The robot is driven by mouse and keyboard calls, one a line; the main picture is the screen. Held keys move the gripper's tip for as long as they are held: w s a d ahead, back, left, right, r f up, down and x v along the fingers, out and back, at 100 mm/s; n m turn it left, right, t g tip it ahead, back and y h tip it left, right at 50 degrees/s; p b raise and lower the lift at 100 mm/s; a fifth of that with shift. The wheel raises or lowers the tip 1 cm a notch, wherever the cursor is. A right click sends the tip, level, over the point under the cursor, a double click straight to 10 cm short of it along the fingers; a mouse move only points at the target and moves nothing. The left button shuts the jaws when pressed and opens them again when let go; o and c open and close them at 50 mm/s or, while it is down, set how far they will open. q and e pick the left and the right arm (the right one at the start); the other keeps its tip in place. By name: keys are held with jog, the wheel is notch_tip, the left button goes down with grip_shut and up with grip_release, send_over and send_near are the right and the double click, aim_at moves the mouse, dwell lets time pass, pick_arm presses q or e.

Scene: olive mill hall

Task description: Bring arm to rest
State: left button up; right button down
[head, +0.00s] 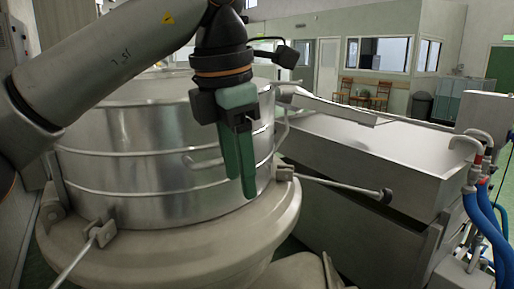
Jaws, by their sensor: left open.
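My left arm (118,72) comes in from the left, bent over the top of a large round metal drum (125,145). My left gripper (240,180) hangs from it with green fingers pointing down, in front of the drum's right side. The fingers are seen nearly edge-on and overlap, with nothing visible held. Whether the gripper touches the drum cannot be told. My right gripper is not in view.
The drum sits on a wide pale base (190,240) with metal handles (345,190) sticking out. A long metal trough (380,155) stands to the right. Blue hoses (482,225) and pipework are at the right edge. Chairs (380,92) and a bin (418,106) stand far back.

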pick_arm(q)
jog(key=s+d+f+n+g+h, duration=0.1)
jog(key=s+d+f+g+h, duration=0.1)
jog(key=d+f+g+h, duration=0.45)
jog(key=s+d+f+n+g+h, duration=0.1)
jog(key=s+d+f+g+h, duration=0.25)
jog(key=d+h, duration=0.55)
jog(key=w+a+f+n+t+h, duration=0.1)
jog(key=w+a+f+n+t, duration=0.5)
jog(key=n+t, duration=0.7)
jog(key=w+a+f+n+t, duration=0.6)
jog(key=n+t, duration=0.5)
jog(key=n, duration=0.4)
jog(key=a+f+n+t+y, duration=0.2)
jog(key=a+f+n+y, duration=0.2)
jog(key=f+n+y, duration=0.45)
jog(key=s+a+f+n+g+y, duration=0.2)
jog(key=s+a+f, duration=0.2)
jog(key=f, duration=0.5)
jog(key=s+a+f+n+g+y, duration=0.2)
jog(key=s+a+f, duration=0.3)
jog(key=s+f, duration=0.4)
jog(key=s+a+f+n+g+y, duration=0.2)
jog(key=s+a+f+n+g, duration=0.1)
jog(key=s+f, duration=0.4)
notch_tip(320, 180, down, 3)
jog(key=shift+s+a+f+g+y, duration=0.25)
jog(key=shift+a+g+y, duration=0.15)
jog(key=shift+a+g, duration=0.4)
